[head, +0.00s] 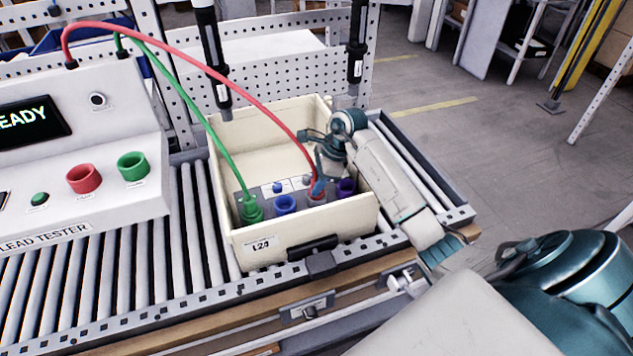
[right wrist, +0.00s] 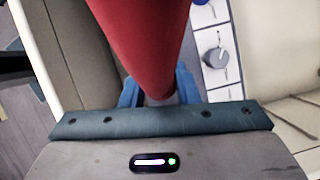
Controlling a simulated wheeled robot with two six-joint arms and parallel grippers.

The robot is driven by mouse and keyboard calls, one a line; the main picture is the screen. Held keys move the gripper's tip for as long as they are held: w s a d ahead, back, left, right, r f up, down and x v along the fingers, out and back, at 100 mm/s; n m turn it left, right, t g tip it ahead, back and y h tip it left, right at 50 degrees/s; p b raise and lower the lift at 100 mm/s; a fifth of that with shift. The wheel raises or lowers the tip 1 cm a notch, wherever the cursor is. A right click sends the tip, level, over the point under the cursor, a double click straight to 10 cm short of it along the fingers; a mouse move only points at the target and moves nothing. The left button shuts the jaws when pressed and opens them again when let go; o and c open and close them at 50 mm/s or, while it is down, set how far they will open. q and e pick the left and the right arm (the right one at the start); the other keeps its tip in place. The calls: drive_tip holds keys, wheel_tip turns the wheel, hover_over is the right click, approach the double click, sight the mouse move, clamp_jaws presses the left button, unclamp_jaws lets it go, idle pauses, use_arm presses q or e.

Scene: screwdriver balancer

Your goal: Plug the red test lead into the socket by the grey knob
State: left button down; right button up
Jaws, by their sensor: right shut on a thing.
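The red test lead (head: 200,65) arcs from the tester's top into the cream bin, and its red body fills the upper middle of the right wrist view (right wrist: 145,40). My right gripper (head: 318,187) is shut on the lead's plug end, with blue fingers on both sides of it (right wrist: 160,95). The plug end (head: 317,197) is at the socket row, between the blue socket (head: 286,205) and the purple socket (head: 346,187). Its tip is hidden, so I cannot tell whether it is seated. The grey knob (right wrist: 215,57) is close beside the lead. My left gripper is not in view.
A green lead's plug (head: 252,210) stands at the left end of the row. The cream bin (head: 360,213) has raised walls around the sockets. The lead tester (head: 90,130) reads READY, with red and green sockets. Two tools (head: 357,65) hang behind. The rollers (head: 130,260) are bare.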

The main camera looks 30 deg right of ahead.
drive_tip(key=shift+f, duration=0.2)
drive_tip(key=o, duration=1.1)
drive_tip(key=b+v, duration=0.3)
drive_tip(key=v, duration=0.7)
drive_tip(key=shift+r+b, duration=0.35)
drive_tip(key=shift+r, duration=0.05)
drive_tip(key=shift+s, duration=0.15)
